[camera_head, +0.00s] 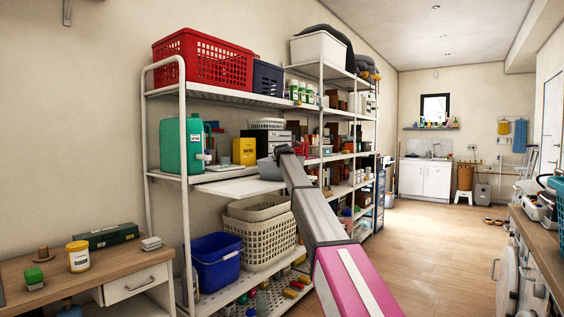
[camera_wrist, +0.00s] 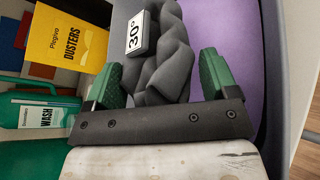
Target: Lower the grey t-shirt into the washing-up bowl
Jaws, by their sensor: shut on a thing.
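The grey t-shirt (camera_wrist: 168,62) is a dark, bunched, folded cloth with a white "30°" tag in the wrist view. My gripper (camera_wrist: 158,84) is shut on it, with a green finger on each side. A smooth purple surface lies behind and to the right of the shirt; I cannot tell whether it is cloth or lining. A grey rim (camera_wrist: 272,60), seemingly the washing-up bowl's, curves past it on the right. In the head view a grey bowl (camera_head: 268,171) stands at the middle shelf, by my arm's far end. The shirt's lower part and its contact with the bowl are hidden.
A yellow dusters box (camera_wrist: 68,38) and a green wash bottle (camera_wrist: 38,115) stand close on the left in the wrist view. A red basket (camera_head: 205,58) is on the shelf above. Cream baskets (camera_head: 262,235) and a blue bin (camera_head: 216,262) are below.

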